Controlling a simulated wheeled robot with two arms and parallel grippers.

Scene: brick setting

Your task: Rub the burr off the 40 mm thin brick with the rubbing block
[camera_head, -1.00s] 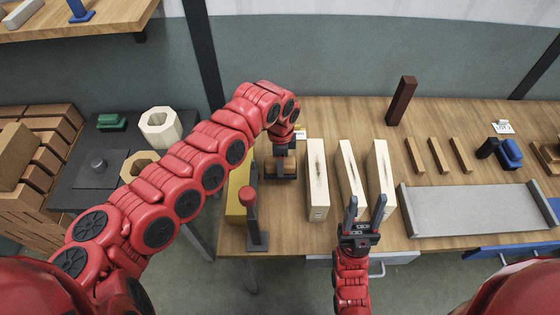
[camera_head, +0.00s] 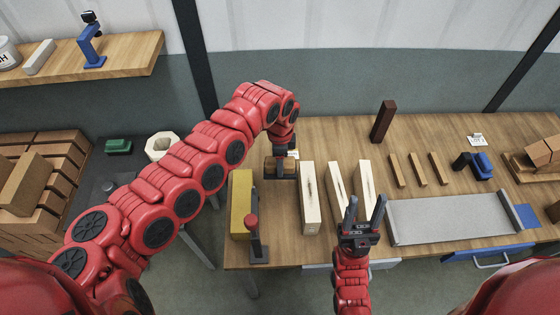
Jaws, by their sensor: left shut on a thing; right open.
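My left gripper (camera_head: 284,160) reaches over the left end of the wooden table (camera_head: 320,128). It is shut on a small brown block (camera_head: 268,166), partly hidden by the dark fingers; I cannot tell whether this is the thin brick or the rubbing block. My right gripper (camera_head: 362,218) is open and empty, fingers pointing up the picture, in front of the pale wooden blocks. Thin brown strips lie to the right: a left one (camera_head: 397,170), a middle one (camera_head: 417,169) and a right one (camera_head: 438,168). No burr can be made out.
Pale blocks (camera_head: 310,198) stand mid-table. A yellow block (camera_head: 241,203) and a red-knobbed dark stand (camera_head: 254,235) are at the left edge. A dark red block (camera_head: 382,121) stands behind. Bricks (camera_head: 45,170) are stacked far left.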

